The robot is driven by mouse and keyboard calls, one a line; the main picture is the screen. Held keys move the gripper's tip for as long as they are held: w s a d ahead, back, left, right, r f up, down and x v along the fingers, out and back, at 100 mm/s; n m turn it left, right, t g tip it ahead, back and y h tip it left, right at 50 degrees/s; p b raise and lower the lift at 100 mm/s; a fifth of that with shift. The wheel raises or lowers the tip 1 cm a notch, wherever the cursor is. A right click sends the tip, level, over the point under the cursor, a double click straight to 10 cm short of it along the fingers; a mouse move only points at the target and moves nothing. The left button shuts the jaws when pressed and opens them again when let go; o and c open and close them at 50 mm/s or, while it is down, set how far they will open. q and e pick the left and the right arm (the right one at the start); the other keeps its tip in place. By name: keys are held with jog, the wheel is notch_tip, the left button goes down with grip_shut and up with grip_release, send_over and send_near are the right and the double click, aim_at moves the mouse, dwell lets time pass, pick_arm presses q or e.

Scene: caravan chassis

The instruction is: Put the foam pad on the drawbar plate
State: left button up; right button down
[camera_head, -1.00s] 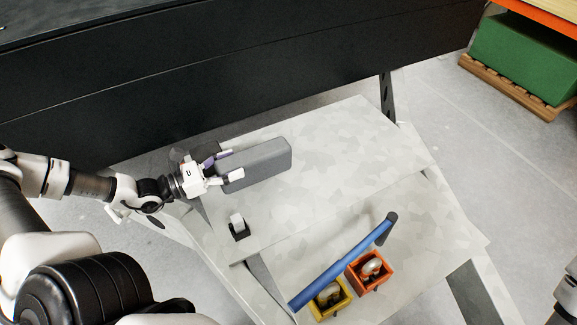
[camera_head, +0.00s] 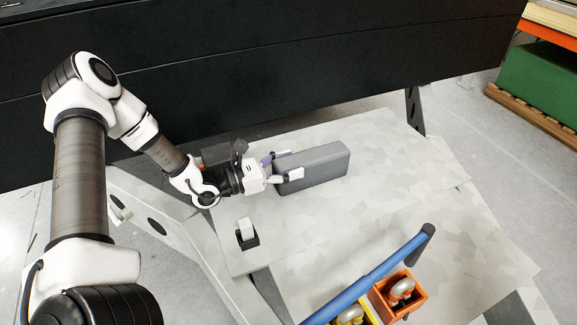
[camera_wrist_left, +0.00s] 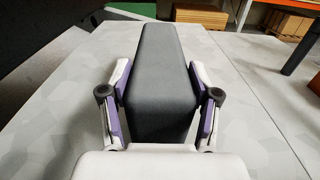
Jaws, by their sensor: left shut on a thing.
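The foam pad (camera_head: 325,168) is a long dark grey block with rounded edges. It lies level over the back part of the drawbar plate (camera_head: 400,165), a pale grey, mottled flat surface. I cannot tell whether the pad touches the plate or is just above it. My left gripper (camera_head: 290,164) is shut on the pad's left end, with one finger on each long side. In the left wrist view the pad (camera_wrist_left: 160,60) points straight away between the purple-lined fingers (camera_wrist_left: 160,88). My right gripper is not in view.
A black wall (camera_head: 300,60) runs behind the plate. A small black holder with a white piece (camera_head: 246,233) stands front left of the pad. A blue bar (camera_head: 370,275), an orange bin (camera_head: 412,304) and a yellow bin are at the front. The plate right of the pad is clear.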

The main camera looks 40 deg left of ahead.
pick_arm(q)
jog(key=shift+s+f, duration=0.1)
jog(key=shift+f, duration=0.1)
jog(key=o, duration=1.2)
jog(key=shift+c, duration=0.2)
